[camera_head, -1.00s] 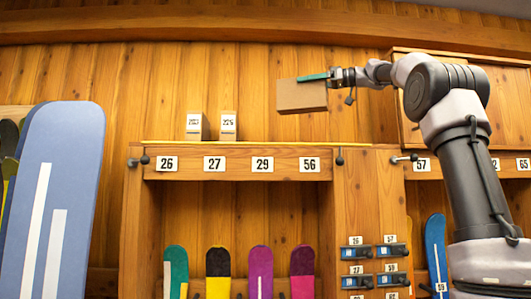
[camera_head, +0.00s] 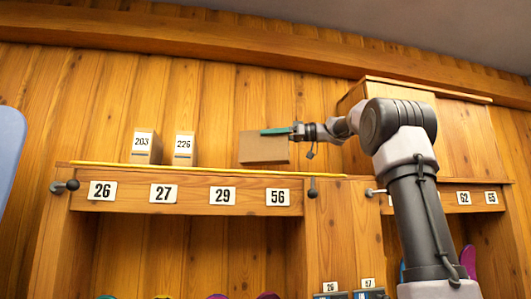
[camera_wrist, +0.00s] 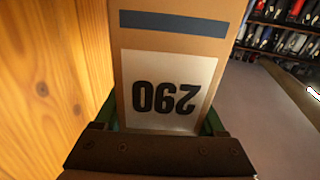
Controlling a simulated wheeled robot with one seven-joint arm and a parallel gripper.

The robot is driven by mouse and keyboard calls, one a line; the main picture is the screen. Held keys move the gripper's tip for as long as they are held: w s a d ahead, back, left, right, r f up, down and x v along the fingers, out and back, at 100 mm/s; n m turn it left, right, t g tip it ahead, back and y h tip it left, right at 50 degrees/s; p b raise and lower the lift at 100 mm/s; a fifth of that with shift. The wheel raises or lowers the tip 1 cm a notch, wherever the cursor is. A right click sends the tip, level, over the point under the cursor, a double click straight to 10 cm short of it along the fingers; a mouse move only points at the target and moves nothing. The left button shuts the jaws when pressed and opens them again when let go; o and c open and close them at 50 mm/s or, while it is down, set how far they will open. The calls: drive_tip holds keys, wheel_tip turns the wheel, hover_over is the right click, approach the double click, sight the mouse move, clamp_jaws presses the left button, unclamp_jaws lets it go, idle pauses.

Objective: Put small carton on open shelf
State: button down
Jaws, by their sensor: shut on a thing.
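The small carton (camera_head: 263,149) is a plain brown box in the head view. In the wrist view the carton (camera_wrist: 180,45) fills the middle, with a dark stripe and a white label reading 290 upside down. My gripper (camera_head: 282,131) is shut on it, its green fingers on either side of the label end. The open shelf (camera_head: 232,172) has a yellow front edge above labels 26, 27, 29 and 56. The carton is at the shelf's right part, its lower edge just above the yellow edge in the picture. I cannot tell if it touches the shelf.
Two labelled cartons, 203 (camera_head: 143,147) and 226 (camera_head: 184,149), stand on the shelf left of mine. A closed wooden cabinet (camera_head: 465,140) stands to the right, behind my arm. A plank wall (camera_wrist: 50,70) is close on the left in the wrist view.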

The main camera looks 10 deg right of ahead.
hover_over(272, 163)
drive_tip(key=shift+a+f, duration=0.2)
drive_tip(key=shift+f, duration=2)
drive_tip(key=shift+f, duration=0.15)
unclamp_jaws()
drive_tip(key=shift+w, duration=0.1)
drive_tip(key=shift+d, duration=0.2)
drive_tip(key=v, duration=0.7)
drive_tip(key=shift+r, duration=0.2)
